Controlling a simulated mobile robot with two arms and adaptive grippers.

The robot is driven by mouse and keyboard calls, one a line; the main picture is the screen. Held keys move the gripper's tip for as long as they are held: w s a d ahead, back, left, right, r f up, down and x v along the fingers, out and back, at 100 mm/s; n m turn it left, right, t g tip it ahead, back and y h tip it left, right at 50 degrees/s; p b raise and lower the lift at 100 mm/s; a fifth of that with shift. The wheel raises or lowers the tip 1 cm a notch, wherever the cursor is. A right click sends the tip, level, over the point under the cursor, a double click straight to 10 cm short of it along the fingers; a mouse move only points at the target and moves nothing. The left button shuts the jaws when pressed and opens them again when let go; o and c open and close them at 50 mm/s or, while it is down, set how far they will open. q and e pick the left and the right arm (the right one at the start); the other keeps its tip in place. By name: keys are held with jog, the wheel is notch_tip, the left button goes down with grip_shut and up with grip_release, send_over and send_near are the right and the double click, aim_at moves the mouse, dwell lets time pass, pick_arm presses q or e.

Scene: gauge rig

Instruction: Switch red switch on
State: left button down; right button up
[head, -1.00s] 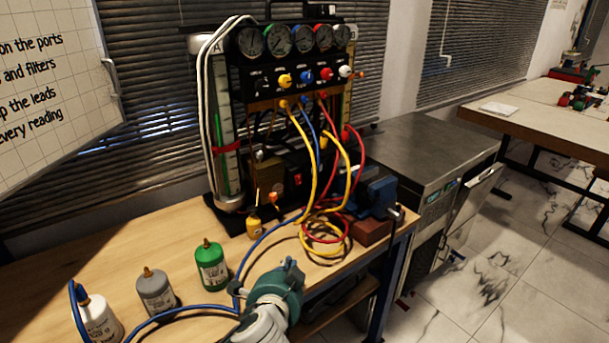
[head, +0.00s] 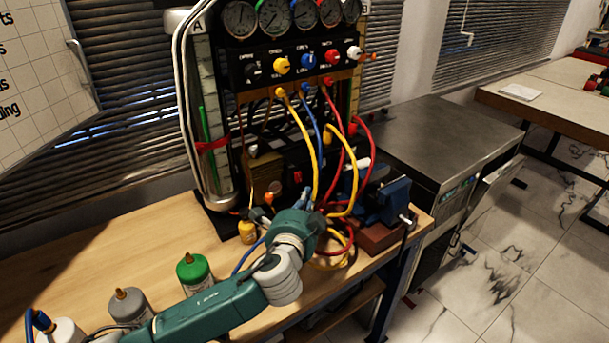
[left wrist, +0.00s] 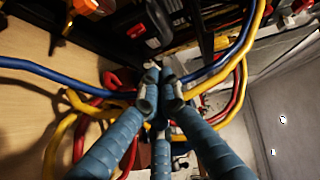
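The red switch (head: 297,177) is a small red rocker low on the dark front of the gauge rig. A red patch on a dark panel, likely the same switch, shows at the top of the left wrist view (left wrist: 136,30). My left gripper (head: 305,193) is just in front of and below the switch in the head view, apart from it as far as I can tell. In the left wrist view (left wrist: 159,88) its blue fingers come together at the tips, with nothing seen between them. My right gripper is not in view.
Yellow, blue and red hoses (head: 310,135) hang from the rig and loop around my left gripper. A blue vise (head: 385,200) stands to the right. A yellow bottle (head: 247,232) and a green-topped bottle (head: 194,270) stand to the left on the wooden bench (head: 150,250).

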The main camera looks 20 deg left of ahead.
pick_arm(q)
jog(key=w+a, duration=0.1)
jog(key=w, duration=0.2)
jog(key=w+a+f+p, duration=0.1)
jog(key=w, duration=0.3)
jog(key=w+a+f, duration=0.1)
jog(key=w+a, duration=0.1)
jog(key=w, duration=0.2)
jog(key=shift+w+p, duration=0.1)
jog(key=shift+p, duration=0.2)
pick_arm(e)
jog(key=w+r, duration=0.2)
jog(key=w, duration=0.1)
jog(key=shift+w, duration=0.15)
pick_arm(q)
jog(key=a+r+g+p, duration=0.1)
jog(key=p, duration=0.3)
jog(key=shift+w+n, duration=0.35)
jog(key=shift+n, duration=0.05)
jog(key=shift+f+b, duration=0.55)
jog(key=shift+s, duration=0.1)
jog(key=v, duration=1.2)
jog(key=shift+r, duration=0.2)
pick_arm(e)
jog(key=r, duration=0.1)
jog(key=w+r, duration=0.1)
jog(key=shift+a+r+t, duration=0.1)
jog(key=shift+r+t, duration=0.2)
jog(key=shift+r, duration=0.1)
